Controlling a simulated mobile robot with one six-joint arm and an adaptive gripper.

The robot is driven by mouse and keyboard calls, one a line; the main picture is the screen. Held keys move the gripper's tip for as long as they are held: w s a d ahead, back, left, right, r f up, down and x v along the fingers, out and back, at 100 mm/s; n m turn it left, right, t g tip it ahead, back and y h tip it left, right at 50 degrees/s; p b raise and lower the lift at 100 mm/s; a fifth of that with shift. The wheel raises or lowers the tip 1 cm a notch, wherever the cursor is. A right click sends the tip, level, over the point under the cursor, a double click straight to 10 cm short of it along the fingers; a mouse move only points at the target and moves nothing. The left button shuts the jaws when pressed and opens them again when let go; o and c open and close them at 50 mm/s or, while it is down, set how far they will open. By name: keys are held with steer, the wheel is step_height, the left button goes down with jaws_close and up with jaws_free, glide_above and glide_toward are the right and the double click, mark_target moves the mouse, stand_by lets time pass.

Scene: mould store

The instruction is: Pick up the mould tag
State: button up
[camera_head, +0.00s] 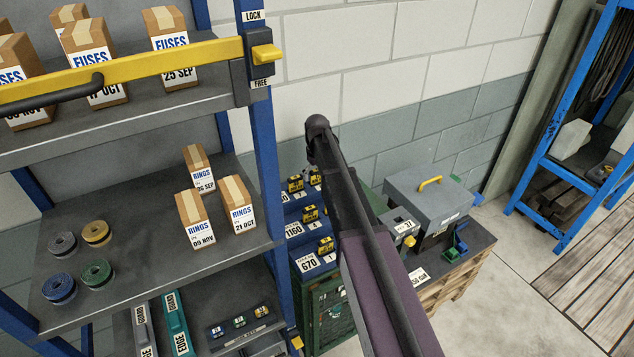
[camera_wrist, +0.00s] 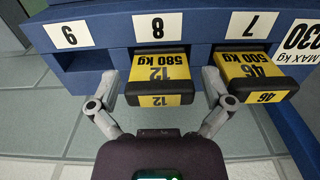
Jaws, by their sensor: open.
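A yellow mould tag with a black edge, marked 12 and 580 kg (camera_wrist: 160,70), sits in the slot labelled 8 of a blue rack (camera_wrist: 90,75). A second yellow tag, marked 46 (camera_wrist: 247,68), sits in the slot labelled 7 to its right. My gripper (camera_wrist: 160,90) is open in the wrist view. Its two fingers stand apart on either side of tag 12, with the right finger in the gap between the tags. I cannot tell whether the fingers touch it.
The slot labelled 9 looks empty. In the head view several yellow tags (camera_head: 309,213) sit on the stepped blue rack, beside blue-framed shelving with boxes (camera_head: 192,219). A grey case (camera_head: 430,196) and small devices stand right of my arm.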

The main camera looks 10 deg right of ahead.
stand_by(0.4)
steer(key=c, duration=1)
steer(key=shift+c, duration=0.2)
steer(key=shift+r, duration=0.2)
step_height(320, 180, up, 4)
steer(key=p, duration=0.4)
steer(key=shift+f, duration=0.2)
steer(key=s+d+r+p, duration=0.1)
steer(key=s+d, duration=0.1)
steer(key=s, duration=1.4)
steer(key=shift+r, duration=0.15)
step_height(320, 180, up, 7)
steer(key=p, duration=0.7)
steer(key=shift+w, duration=0.1)
